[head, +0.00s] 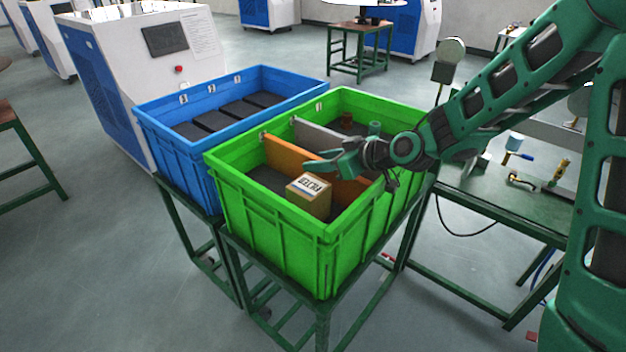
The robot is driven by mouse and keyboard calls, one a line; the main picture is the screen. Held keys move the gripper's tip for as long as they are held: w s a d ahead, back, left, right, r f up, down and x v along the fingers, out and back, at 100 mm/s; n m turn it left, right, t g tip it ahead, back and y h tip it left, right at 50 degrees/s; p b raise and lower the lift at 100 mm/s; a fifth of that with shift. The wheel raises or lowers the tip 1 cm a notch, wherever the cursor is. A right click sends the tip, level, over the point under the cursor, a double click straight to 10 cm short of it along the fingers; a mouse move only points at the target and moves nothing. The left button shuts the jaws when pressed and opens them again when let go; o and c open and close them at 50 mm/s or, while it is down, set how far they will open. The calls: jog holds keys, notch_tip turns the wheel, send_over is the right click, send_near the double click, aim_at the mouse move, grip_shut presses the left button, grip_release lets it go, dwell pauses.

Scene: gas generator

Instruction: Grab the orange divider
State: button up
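The orange divider (285,155) stands upright inside the green crate (275,237), running from the left wall toward the right. My gripper (315,159) is over the crate, at the divider's upper edge near its middle. Its two green fingers look spread apart, with nothing visible held between them. The gripper hides part of the divider, and I cannot tell whether it touches it. My arm reaches in from the right.
A labelled cardboard box (309,196) sits in the crate's near compartment, close to the divider. A grey divider (316,134) stands behind. A blue crate (180,153) with dark contents adjoins on the left. A workbench (500,200) stands at the right.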

jog(key=shift+w+a+f, duration=0.1)
jog(key=shift+w+a, duration=0.05)
grip_shut()
